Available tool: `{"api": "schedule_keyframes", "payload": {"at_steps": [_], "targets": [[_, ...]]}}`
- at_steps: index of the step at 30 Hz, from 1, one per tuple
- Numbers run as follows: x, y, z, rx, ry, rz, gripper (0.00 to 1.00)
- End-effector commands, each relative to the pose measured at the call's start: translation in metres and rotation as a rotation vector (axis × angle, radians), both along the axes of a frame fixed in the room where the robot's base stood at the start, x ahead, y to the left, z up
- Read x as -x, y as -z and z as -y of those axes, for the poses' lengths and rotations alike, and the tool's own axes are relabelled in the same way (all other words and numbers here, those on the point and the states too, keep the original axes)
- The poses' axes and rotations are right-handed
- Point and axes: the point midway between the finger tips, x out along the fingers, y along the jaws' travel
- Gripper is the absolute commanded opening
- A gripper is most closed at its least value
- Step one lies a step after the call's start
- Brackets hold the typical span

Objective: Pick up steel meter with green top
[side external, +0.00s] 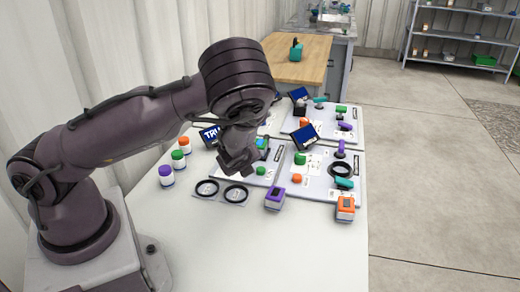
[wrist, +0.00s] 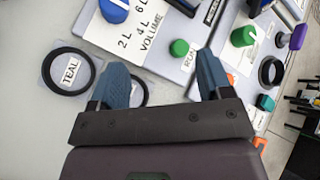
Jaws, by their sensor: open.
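A small pale container with a green top (side external: 178,158) stands on the white table left of my gripper, between an orange-topped one (side external: 185,144) and a purple-topped one (side external: 166,174). It is the closest match I see to the green-topped meter; a steel body cannot be made out. My gripper (side external: 238,163) points down above the table, right of these containers and by the panels. In the wrist view my gripper (wrist: 160,62) has its fingers apart with nothing held between them. The green-topped container does not show in the wrist view.
Panels with knobs (side external: 325,180) fill the table's right half; a green knob (wrist: 180,47) lies beyond my fingers. Black rings (side external: 206,188) lie flat in front. A purple block (side external: 274,198) and an orange-topped block (side external: 345,208) stand near the panels. The table's front is clear.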

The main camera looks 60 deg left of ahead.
Motion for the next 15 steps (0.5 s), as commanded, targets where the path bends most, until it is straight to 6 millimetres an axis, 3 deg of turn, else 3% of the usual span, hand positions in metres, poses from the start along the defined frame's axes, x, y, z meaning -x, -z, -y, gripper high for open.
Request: {"api": "schedule_keyframes", "payload": {"at_steps": [6,15], "targets": [[-0.023,-0.001,-0.023,-0.405,0.337,-0.126,0.72],[-0.045,-0.003,-0.033,-0.577,0.482,-0.176,0.72]]}}
